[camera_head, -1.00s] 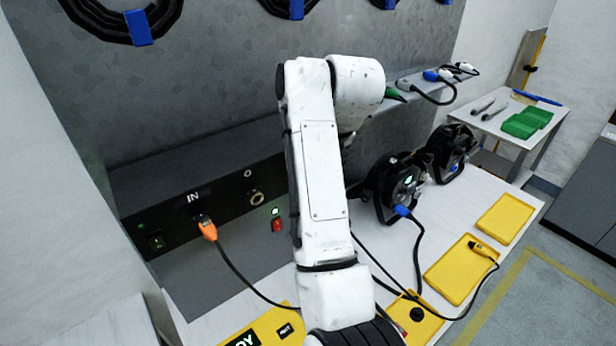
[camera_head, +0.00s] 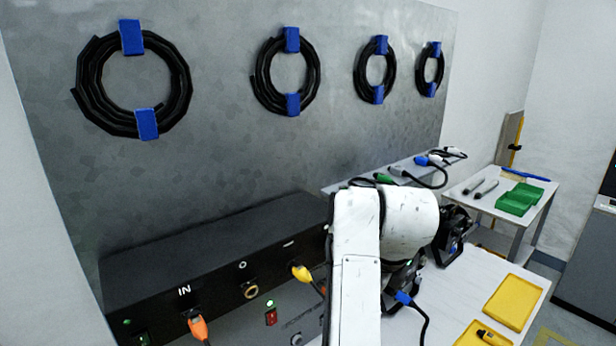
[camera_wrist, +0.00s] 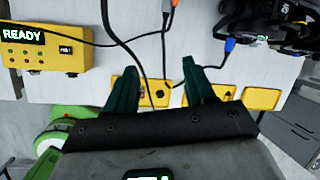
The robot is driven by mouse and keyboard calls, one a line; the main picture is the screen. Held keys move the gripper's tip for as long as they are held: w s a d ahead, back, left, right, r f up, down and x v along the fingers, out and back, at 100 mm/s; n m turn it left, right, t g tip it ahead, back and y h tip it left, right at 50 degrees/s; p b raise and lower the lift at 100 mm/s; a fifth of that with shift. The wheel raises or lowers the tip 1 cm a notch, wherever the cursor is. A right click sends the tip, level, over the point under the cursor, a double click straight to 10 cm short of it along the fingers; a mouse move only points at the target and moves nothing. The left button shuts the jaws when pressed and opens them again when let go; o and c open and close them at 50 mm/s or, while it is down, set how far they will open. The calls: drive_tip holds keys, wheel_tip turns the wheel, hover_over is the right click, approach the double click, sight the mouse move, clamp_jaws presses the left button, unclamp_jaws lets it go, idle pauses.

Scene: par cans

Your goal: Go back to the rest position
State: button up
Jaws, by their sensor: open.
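My gripper (camera_wrist: 159,67) shows in the wrist view with its two green fingers spread apart and nothing between them. Its fingers are over the white bench (camera_wrist: 95,92), by the yellow trays (camera_wrist: 160,88) at the bench edge. I cannot tell how far above them it is. In the head view my white arm runs down out of the bottom of the picture, and my gripper is out of sight there.
A black box (camera_head: 215,262) holds an orange plug (camera_head: 198,325) at IN and a yellow plug (camera_head: 301,272). A READY box (camera_wrist: 42,50) stands left in the wrist view. Black par cans (camera_head: 452,232) stand behind my arm. Cables (camera_wrist: 110,28) hang close to my gripper.

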drive_tip(key=s+d+f+n+g+h+b, duration=0.1)
drive_tip(key=s+d+f+n, duration=0.6)
drive_tip(key=f, duration=0.3)
drive_tip(key=s+d+f+n+h+b, duration=0.1)
drive_tip(key=s+d+f+n, duration=0.3)
drive_tip(key=s+d+f, duration=0.5)
drive_tip(key=s+f+n+g+b, duration=0.1)
drive_tip(key=s+f+n, duration=0.4)
drive_tip(key=s, duration=0.7)
drive_tip(key=s+f+n+g+b, duration=0.1)
drive_tip(key=s+f+n, duration=0.5)
drive_tip(key=s, duration=0.5)
drive_tip(key=shift+s+d+f+n+y, duration=0.15)
drive_tip(key=shift+s+f+n+y, duration=0.15)
drive_tip(key=shift+n, duration=0.6)
